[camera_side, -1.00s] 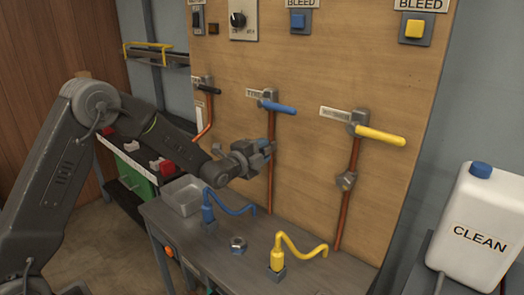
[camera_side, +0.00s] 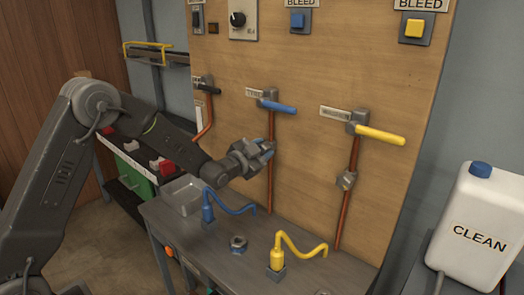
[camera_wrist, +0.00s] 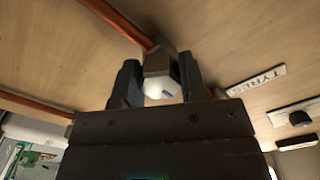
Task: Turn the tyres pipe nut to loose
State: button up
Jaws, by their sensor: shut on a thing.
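The tyres pipe nut (camera_wrist: 158,62) is a grey metal nut on the copper pipe (camera_side: 270,190) below the blue-handled valve (camera_side: 275,105). In the wrist view it sits between the two fingers of my gripper (camera_wrist: 157,84), one on each side. The tyres label (camera_wrist: 258,79) shows to the right in the wrist view.
A yellow-handled valve (camera_side: 375,132) and its pipe with another nut (camera_side: 346,180) are to the right.

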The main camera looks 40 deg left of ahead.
jog(key=shift+n, duration=0.5)
jog(key=o, duration=0.9)
jog(key=s, duration=1.4)
jog(key=s+d+r+n+g, duration=0.1)
jog(key=s+g, duration=0.3)
jog(key=s, duration=0.4)
jog(key=s+d+r+n+g, duration=0.2)
jog(key=s+r+n+g, duration=0.1)
jog(key=s, duration=0.6)
jog(key=s+d+r+n+g, duration=0.1)
jog(key=s+d+r+g, duration=0.1)
jog(key=s+g, duration=0.3)
jog(key=shift+s+r+n, duration=0.2)
jog(key=shift+s+n, duration=0.2)
jog(key=shift+s, duration=1.45)
